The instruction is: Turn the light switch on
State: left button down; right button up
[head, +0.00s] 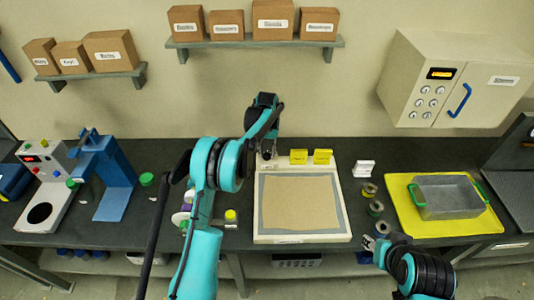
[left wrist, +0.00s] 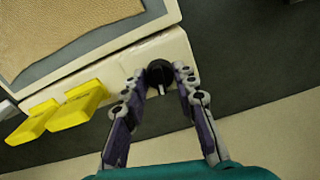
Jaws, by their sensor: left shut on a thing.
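A white-framed board (head: 258,205) with a tan sheet (head: 300,204) lies on the dark counter. A black rotary knob (left wrist: 159,72) with a white pointer sits at the board's far left corner in the left wrist view. My left gripper (head: 267,152) reaches down to that corner; in the left wrist view its two fingers (left wrist: 158,82) stand on either side of the knob, shut on it. In the head view the gripper hides the knob. My right gripper (head: 372,243) is low over the counter's front edge, its jaws too small to judge.
Two yellow blocks (head: 310,157) stand along the board's far edge, just right of the knob. Rings (head: 374,208) and a metal tray (head: 447,200) on a yellow mat (head: 415,224) lie to the right. A blue stand (head: 116,180) is at the left.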

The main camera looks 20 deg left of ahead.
aim_at(267, 153)
pick_arm(q)
jog(key=m, duration=0.4)
jog(key=shift+b, duration=0.4)
jog(key=m, duration=0.5)
jog(key=shift+m+b, duration=0.35)
jog(key=shift+m, duration=0.05)
jog(key=c, duration=1.2)
grip_release()
notch_tip(267, 153, up, 12)
jog(key=shift+r, duration=0.1)
